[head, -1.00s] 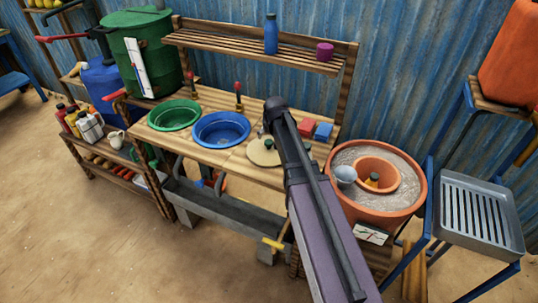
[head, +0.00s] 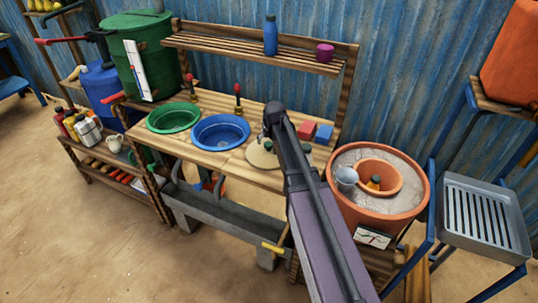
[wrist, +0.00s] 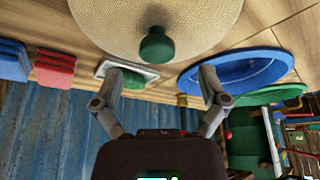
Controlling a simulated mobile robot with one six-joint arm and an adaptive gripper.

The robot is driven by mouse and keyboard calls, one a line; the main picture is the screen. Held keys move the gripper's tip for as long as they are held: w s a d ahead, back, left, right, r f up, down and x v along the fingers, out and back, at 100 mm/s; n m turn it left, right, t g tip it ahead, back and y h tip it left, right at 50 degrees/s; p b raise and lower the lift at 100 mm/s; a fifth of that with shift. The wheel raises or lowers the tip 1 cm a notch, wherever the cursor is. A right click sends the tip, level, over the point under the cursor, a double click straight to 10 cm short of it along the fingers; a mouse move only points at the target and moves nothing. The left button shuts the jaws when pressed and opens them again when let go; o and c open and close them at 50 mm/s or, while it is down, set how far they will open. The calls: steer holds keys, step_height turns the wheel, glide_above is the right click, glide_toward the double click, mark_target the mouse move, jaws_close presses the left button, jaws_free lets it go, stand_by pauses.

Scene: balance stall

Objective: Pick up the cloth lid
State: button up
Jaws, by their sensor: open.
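The cloth lid (head: 258,158) is a round beige disc with a green knob, lying on the wooden bench in the head view, partly hidden by my arm. In the wrist view the lid (wrist: 105,18) fills the top middle, and its green knob (wrist: 156,46) points toward me. My gripper (wrist: 162,76) is open and empty, its two fingers spread either side of the knob's line and apart from it.
A blue basin (head: 221,131) and a green basin (head: 173,117) stand left of the lid. Red blocks (head: 306,129) and blue blocks (head: 324,133) lie behind it to the right. A terracotta pot (head: 419,200) with a smaller pot inside stands right of the bench.

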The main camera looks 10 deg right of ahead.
mark_target(269, 144)
steer(key=shift+b+x, duration=1.7)
steer(key=shift+x, duration=0.45)
steer(key=shift+d, duration=0.1)
steer(key=shift+r, duration=0.1)
jaws_close()
